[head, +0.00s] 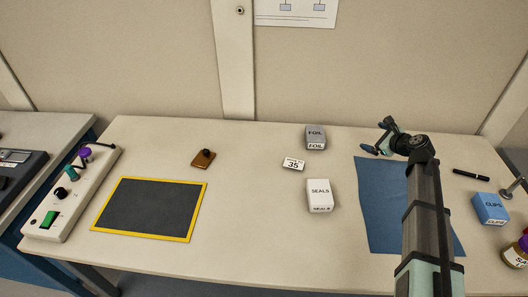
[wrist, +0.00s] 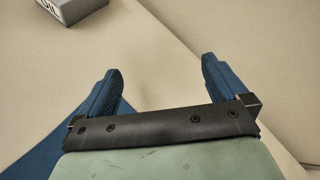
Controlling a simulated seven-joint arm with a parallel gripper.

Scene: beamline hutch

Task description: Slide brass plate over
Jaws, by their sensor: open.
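A small brown, brass-coloured plate (head: 203,160) with a dark knob on top lies on the table, left of centre and behind a dark mat with a yellow border (head: 148,209). My gripper (head: 376,146) is at the right, above the back part of a blue cloth, well apart from the plate. In the wrist view my gripper (wrist: 160,85) is open, with its two blue fingers spread and nothing between them. The plate does not show in the wrist view.
The blue cloth (head: 380,205) lies under my arm. A power strip (head: 68,194) is far left; a blue CLIPS box (head: 490,209) is right.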

